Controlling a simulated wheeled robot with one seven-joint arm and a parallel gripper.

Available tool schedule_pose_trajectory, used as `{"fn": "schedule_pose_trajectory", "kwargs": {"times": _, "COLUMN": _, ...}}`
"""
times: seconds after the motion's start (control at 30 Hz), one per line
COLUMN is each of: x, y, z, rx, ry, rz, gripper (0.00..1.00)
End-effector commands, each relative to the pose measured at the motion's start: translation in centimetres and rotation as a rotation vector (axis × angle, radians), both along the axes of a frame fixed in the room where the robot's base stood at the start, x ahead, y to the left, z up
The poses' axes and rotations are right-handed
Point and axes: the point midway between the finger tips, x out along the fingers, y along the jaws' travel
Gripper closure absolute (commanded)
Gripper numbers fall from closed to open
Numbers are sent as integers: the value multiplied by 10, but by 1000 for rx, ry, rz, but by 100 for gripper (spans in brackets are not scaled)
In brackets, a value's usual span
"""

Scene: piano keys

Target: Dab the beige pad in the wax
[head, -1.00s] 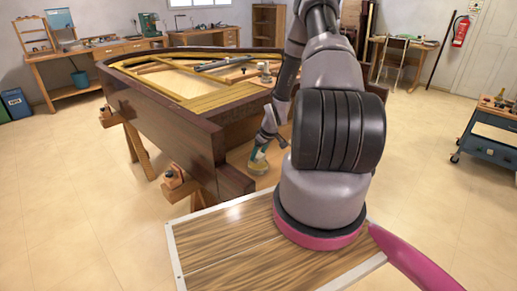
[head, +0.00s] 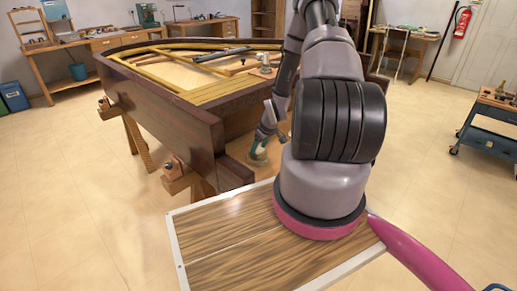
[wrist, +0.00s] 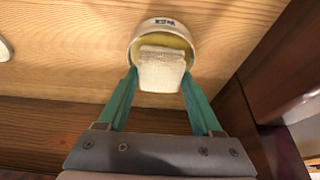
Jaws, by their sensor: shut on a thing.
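My gripper (wrist: 160,78) is shut on the beige pad (wrist: 160,66), a pale block between its two teal fingers in the wrist view. The wax (wrist: 180,42) is yellow and sits in a round white tin (wrist: 141,41) with a dark label. The pad overlaps the tin's opening and hides much of the wax. I cannot tell whether the pad touches the wax. In the head view my gripper (head: 263,142) is small, low at the wooden surface by the piano's near corner, and the pad and tin are hard to tell apart there.
The tin stands on a light wooden surface (wrist: 60,45). A dark brown piano case wall (wrist: 275,70) rises close on the right in the wrist view. A pale object (wrist: 4,50) shows at the left edge. In the head view the piano case (head: 160,115) stands left of my arm.

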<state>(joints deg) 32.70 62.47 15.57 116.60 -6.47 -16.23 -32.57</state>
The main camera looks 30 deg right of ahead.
Motion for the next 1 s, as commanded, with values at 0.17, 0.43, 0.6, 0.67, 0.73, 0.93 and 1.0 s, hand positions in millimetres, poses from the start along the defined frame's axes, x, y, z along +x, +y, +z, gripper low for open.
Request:
{"fn": "schedule_pose_trajectory", "kwargs": {"times": 0.17, "x": 0, "y": 0, "z": -1, "rx": 0, "ry": 0, "rz": 0, "gripper": 78}}
{"fn": "schedule_pose_trajectory", "kwargs": {"times": 0.43, "x": 0, "y": 0, "z": -5, "rx": 0, "ry": 0, "rz": 0, "gripper": 78}}
{"fn": "schedule_pose_trajectory", "kwargs": {"times": 0.6, "x": 0, "y": 0, "z": -7, "rx": 0, "ry": 0, "rz": 0, "gripper": 78}}
{"fn": "schedule_pose_trajectory", "kwargs": {"times": 0.67, "x": 0, "y": 0, "z": -7, "rx": 0, "ry": 0, "rz": 0, "gripper": 78}}
{"fn": "schedule_pose_trajectory", "kwargs": {"times": 0.73, "x": 0, "y": 0, "z": -8, "rx": 0, "ry": 0, "rz": 0, "gripper": 78}}
{"fn": "schedule_pose_trajectory", "kwargs": {"times": 0.93, "x": 0, "y": 0, "z": -10, "rx": 0, "ry": 0, "rz": 0, "gripper": 78}}
{"fn": "schedule_pose_trajectory", "kwargs": {"times": 1.0, "x": 0, "y": 0, "z": -10, "rx": 0, "ry": 0, "rz": 0, "gripper": 78}}
